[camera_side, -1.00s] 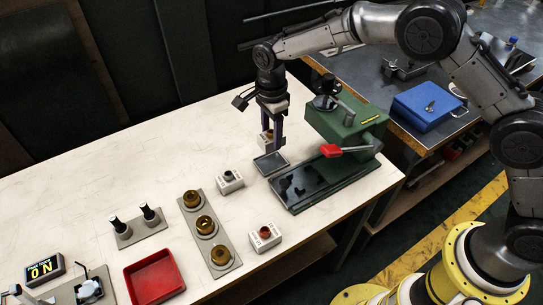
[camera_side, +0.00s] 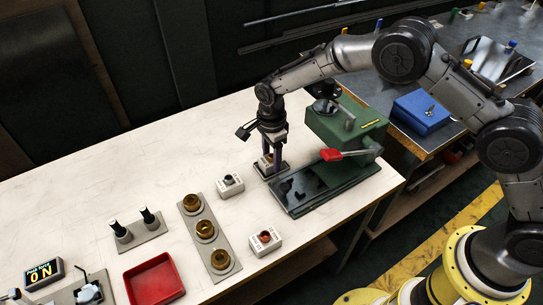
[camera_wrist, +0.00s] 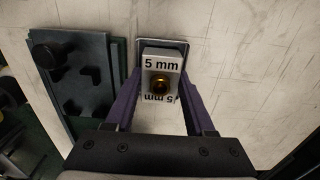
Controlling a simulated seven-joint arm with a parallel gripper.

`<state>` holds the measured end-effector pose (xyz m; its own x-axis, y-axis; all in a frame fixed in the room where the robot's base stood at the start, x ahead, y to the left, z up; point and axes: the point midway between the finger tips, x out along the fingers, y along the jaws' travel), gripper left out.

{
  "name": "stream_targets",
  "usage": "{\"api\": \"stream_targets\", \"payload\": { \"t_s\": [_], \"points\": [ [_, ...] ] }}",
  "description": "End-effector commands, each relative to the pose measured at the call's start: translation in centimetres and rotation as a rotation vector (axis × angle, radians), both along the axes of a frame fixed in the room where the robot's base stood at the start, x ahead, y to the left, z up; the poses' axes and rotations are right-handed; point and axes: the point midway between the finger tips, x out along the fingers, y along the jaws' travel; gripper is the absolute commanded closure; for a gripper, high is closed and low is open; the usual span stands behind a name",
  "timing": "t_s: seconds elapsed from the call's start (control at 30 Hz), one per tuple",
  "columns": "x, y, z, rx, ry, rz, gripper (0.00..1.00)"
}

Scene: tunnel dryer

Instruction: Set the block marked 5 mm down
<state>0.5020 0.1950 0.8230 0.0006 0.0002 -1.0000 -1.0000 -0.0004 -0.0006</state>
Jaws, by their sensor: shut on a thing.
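My gripper (camera_side: 268,155) is shut on the light grey block marked 5 mm (camera_wrist: 162,63). One purple finger is on each side of the block in the wrist view. The block has a brass-coloured round insert in the middle, and its label reads on two faces. It is upright over a small grey rimmed plate (camera_wrist: 181,45), which also shows in the side view (camera_side: 285,169), beside the green machine. The block is low at the plate, but I cannot tell whether it touches it. In the side view my fingers partly hide the block.
The green machine (camera_side: 342,125) with a red-handled lever (camera_side: 331,155) stands close on the right. Two similar white blocks (camera_side: 230,186) (camera_side: 264,242) sit nearer the front. A plate with amber rings (camera_side: 206,229), a red tray (camera_side: 153,280) and two black-handled pins (camera_side: 131,224) lie left.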

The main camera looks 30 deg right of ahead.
Motion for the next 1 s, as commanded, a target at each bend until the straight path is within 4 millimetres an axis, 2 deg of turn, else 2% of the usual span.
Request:
{"api": "stream_targets", "payload": {
  "t_s": [0.03, 0.17, 0.43, 0.57, 0.67, 1.0],
  "points": [
    [0.0, 0.0, -0.1, 0.0, 0.0, 0.0, 0.4],
    [0.0, 0.0, -0.1, 0.0, 0.001, 0.0, 0.17],
    [0.0, 0.0, 0.0, 0.0, 0.0, 0.0, 0.16],
    [0.0, 0.0, 0.6, 0.001, -0.002, 0.0, 0.16],
    [0.1, 0.0, 2.0, 0.001, -0.004, 0.0, 0.16],
    [0.1, 0.0, 8.8, 0.001, -0.003, 0.0, 0.16]
  ]
}}
